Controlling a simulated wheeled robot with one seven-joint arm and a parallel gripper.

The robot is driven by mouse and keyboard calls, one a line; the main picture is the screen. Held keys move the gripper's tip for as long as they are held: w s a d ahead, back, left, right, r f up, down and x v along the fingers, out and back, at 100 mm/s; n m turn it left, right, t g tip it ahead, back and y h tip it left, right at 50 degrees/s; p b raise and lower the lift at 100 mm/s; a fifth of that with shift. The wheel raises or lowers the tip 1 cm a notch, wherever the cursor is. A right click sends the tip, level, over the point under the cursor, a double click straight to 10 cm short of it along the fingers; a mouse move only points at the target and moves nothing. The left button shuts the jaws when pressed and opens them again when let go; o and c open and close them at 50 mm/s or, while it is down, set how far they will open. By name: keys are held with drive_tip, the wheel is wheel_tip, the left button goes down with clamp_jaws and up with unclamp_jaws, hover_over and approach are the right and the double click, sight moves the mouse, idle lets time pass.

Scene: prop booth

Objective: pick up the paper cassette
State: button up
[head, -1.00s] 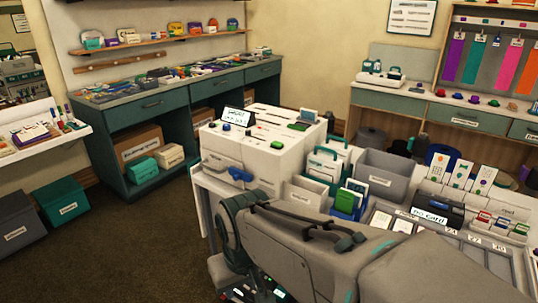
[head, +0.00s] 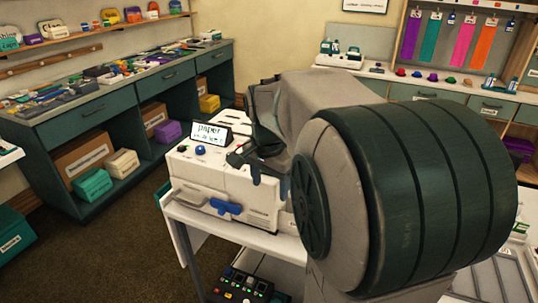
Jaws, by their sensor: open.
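A white printer-like machine (head: 225,185) stands on a white table, its small tilted display (head: 211,131) reading "paper" with smaller text below. A grey handle (head: 184,195) and a blue handle (head: 229,208) are on its front. I cannot tell for certain which part is the paper cassette; none is plainly labelled so. My gripper (head: 256,164) is over the machine's right side, its dark fingers pointing down and left, with nothing seen between them. My arm hides the machine's right part and much of the table behind it.
A control panel (head: 245,284) with coloured buttons sits low under the table. A teal workbench (head: 120,115) with many small items stands behind at left. The carpet (head: 125,250) left of the table is clear. A second counter (head: 400,88) is at the back right.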

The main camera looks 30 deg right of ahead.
drive_tip(key=w+d+r+m+p, duration=0.1)
drive_tip(key=w+d+m, duration=0.1)
drive_tip(key=d+m, duration=0.3)
drive_tip(key=w+d+r+m+p, duration=0.1)
drive_tip(key=d+m, duration=0.3)
drive_tip(key=d, duration=0.4)
drive_tip(key=w+d+r+m+g+p, duration=0.1)
drive_tip(key=w+d+r+m+p, duration=0.1)
drive_tip(key=d+m, duration=0.3)
drive_tip(key=shift+w+d+r+m+y, duration=0.1)
drive_tip(key=shift+w+d+m+y, duration=0.25)
drive_tip(key=shift+w+d, duration=0.45)
drive_tip(key=f, duration=0.8)
drive_tip(key=shift+s+d, duration=0.1)
drive_tip(key=shift+d, duration=0.1)
drive_tip(key=shift+f+p, duration=0.65)
drive_tip(key=shift+f, duration=2.2)
clamp_jaws()
